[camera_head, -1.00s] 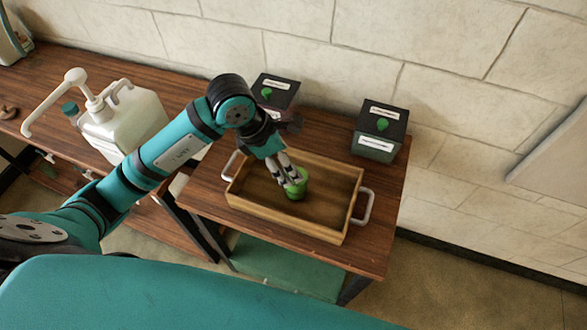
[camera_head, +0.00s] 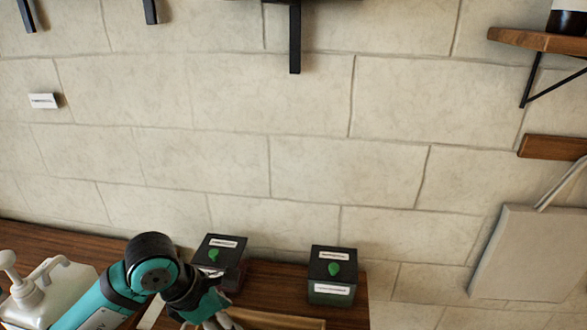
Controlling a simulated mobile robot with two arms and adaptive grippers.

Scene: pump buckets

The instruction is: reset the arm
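My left arm, teal and black, comes in at the bottom left. Its wrist hangs over the table beside the left black box. My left gripper (camera_head: 222,322) shows only in part, cut off by the bottom edge above the wooden tray. Its fingertips and anything between them are out of the picture, so I cannot see whether it is open or shut. Only the back rim of the wooden tray (camera_head: 280,319) shows. My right gripper is not in view.
Two black boxes with green marks, a left one (camera_head: 219,257) and a right one (camera_head: 332,276), stand at the table's back. A white pump bottle (camera_head: 38,297) is at the lower left. A wooden shelf (camera_head: 545,40) is at the upper right. The wall fills most of the view.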

